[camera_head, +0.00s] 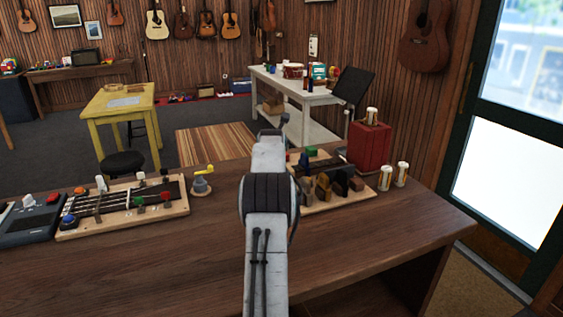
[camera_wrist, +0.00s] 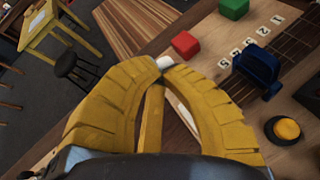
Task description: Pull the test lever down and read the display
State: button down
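A grey control box (camera_head: 30,224) with a dark panel, a red button and a white-topped part sits at the left end of the bench in the head view. Beside it lies a wooden board (camera_head: 130,206) with strings and a white-knobbed upright part (camera_head: 101,184). I cannot tell which part is the test lever, and no reading is legible. In the wrist view my gripper's yellow fingers (camera_wrist: 166,68) curve together and their tips appear to meet, with a small pale piece there. Nothing clearly held shows. In the head view my arm hides the gripper.
A yellow crank on a grey base (camera_head: 202,184) stands near the strung board. A second board (camera_head: 330,197) holds dark blocks; a red block (camera_wrist: 185,43), green block (camera_wrist: 233,8) and blue clamp (camera_wrist: 257,75) show close by. A red case (camera_head: 369,146) stands right. The bench front is clear.

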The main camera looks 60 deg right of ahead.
jog(key=shift+w+d+f, duration=0.15)
jog(key=shift+w+d, duration=0.05)
jog(key=shift+w, duration=0.05)
dwell(0.5)
